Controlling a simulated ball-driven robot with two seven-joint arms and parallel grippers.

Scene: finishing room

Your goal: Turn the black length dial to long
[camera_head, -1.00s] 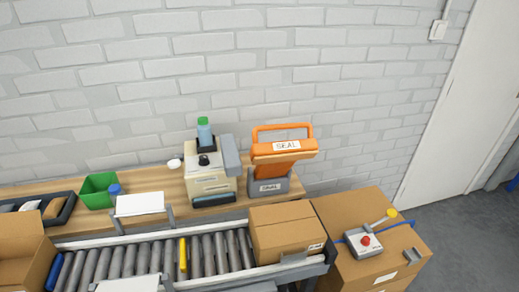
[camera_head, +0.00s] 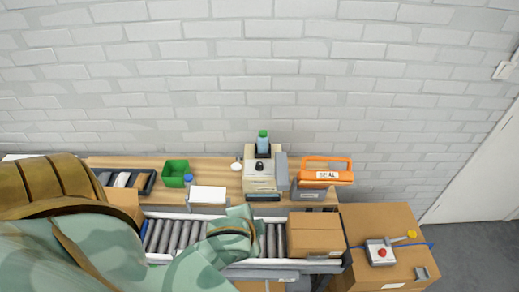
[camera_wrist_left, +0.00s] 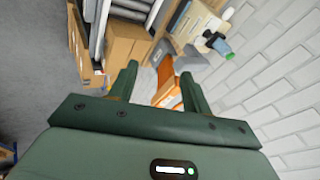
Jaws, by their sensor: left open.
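The black dial (camera_head: 259,166) sits on the front of the cream dispensing machine (camera_head: 259,183) on the wooden bench. A clear bottle with a green cap (camera_head: 263,144) stands on top of the machine. I cannot read the dial's setting. In the left wrist view, the machine (camera_wrist_left: 192,58) appears small and tilted beyond the fingers, with the dial too small to make out. My left gripper (camera_wrist_left: 158,70) is open and empty, apart from the machine. In the head view my left arm reaches in from the left; its fingers cannot be made out. My right gripper is not in view.
An orange sealer (camera_head: 325,173) stands right of the machine, a green bin (camera_head: 176,174) to its left. A roller conveyor (camera_head: 180,235) runs in front, bearing a carton (camera_head: 316,235). A control box (camera_head: 381,252) with a red button sits on a carton at right.

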